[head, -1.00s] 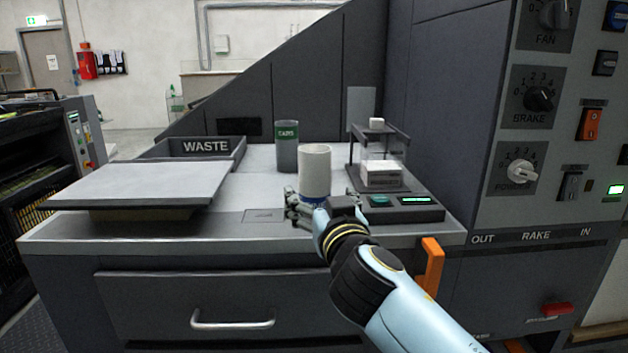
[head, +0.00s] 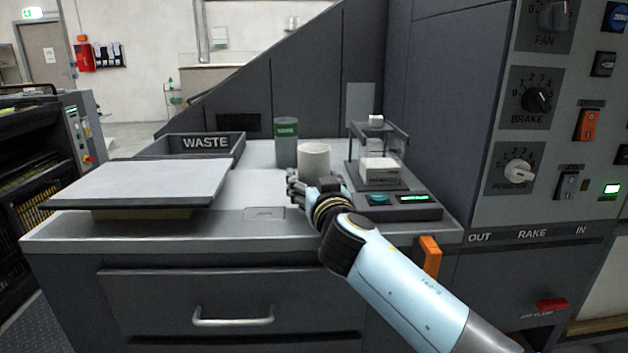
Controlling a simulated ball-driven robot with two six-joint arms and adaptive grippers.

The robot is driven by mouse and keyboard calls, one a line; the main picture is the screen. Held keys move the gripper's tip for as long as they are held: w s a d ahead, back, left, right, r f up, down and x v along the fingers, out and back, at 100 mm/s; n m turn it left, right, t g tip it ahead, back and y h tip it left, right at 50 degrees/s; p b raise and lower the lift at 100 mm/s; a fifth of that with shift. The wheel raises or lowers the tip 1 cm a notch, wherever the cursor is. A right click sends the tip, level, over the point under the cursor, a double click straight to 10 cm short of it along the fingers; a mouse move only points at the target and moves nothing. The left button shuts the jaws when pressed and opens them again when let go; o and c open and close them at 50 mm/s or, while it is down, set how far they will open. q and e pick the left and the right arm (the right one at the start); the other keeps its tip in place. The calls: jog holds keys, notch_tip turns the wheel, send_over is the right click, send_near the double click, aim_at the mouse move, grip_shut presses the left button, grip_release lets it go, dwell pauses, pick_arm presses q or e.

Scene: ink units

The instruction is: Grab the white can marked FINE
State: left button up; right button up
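A white can (head: 314,161) stands upright on the grey bench top, right of centre in the head view. Its lower part is hidden behind my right gripper, and no FINE marking can be read on the side I see. My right gripper (head: 312,187) is at the near side of the can, low against its base. The fingers are small and partly hidden by the wrist, so I cannot tell how far they are open or whether they touch the can. My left gripper is not in view.
A scale (head: 383,172) with a glass-sided frame is close on the right. A WASTE tray (head: 205,142) and a raised flat board (head: 140,184) are on the left.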

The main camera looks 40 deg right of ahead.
jog(key=c, duration=0.9)
